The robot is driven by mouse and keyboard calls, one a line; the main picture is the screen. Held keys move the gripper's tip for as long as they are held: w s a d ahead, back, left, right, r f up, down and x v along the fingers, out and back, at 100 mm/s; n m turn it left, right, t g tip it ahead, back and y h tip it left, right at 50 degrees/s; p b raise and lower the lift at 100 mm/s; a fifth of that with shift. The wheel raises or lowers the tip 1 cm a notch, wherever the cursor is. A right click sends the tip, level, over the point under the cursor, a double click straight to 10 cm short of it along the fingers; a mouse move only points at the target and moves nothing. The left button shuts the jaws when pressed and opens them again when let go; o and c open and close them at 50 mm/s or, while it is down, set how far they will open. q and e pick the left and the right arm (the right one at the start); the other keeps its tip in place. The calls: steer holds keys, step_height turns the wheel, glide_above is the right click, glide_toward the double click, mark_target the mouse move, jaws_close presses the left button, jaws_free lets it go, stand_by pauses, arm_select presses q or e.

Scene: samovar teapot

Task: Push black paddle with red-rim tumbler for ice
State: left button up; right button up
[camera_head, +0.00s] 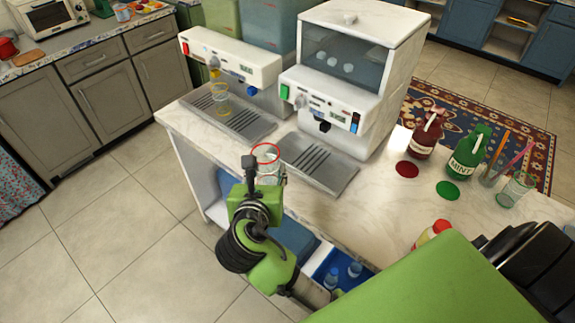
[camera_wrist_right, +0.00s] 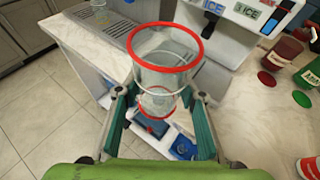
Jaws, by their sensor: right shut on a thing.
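The clear red-rim tumbler (camera_head: 267,164) is upright, its mouth up, near the front edge of the counter. My right gripper (camera_head: 262,182) is shut on it from the front; the right wrist view shows both fingers at the sides of the tumbler (camera_wrist_right: 165,75). The tumbler looks empty. The black paddle (camera_head: 323,126) is on the front of the white ice machine (camera_head: 350,75), above its drip tray (camera_head: 330,172). The tumbler is apart from the paddle, to its left and nearer me. My left gripper is not in view.
A second dispenser (camera_head: 228,62) stands left, with a yellowish-rim glass (camera_head: 221,104) on its tray. Red (camera_head: 425,138) and green (camera_head: 468,153) bottles, coasters and a straw glass (camera_head: 515,190) stand right. Bare marble (camera_head: 385,205) lies between them and the ice tray.

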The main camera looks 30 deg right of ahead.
steer(key=w+d+f+n+y+p, duration=0.1)
steer(key=w+d+f, duration=0.1)
steer(key=d+f, duration=0.1)
steer(key=w+d+f+n+t+y+p, duration=0.1)
steer(key=w+d+f, duration=0.1)
steer(key=f, duration=0.2)
steer(key=w+d+f+n+y+p, duration=0.1)
steer(key=w+d+f+n+y, duration=0.1)
steer(key=d+f, duration=0.1)
steer(key=shift+w+d+f+t+p, duration=0.15)
steer(key=shift+d+f+t+p, duration=0.15)
steer(key=shift+f+t, duration=0.1)
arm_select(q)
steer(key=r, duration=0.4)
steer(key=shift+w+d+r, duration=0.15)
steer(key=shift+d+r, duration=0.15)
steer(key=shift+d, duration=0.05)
arm_select(e)
steer(key=shift+d+f, duration=0.15)
steer(key=shift+f, duration=0.05)
steer(key=shift+w+d, duration=0.1)
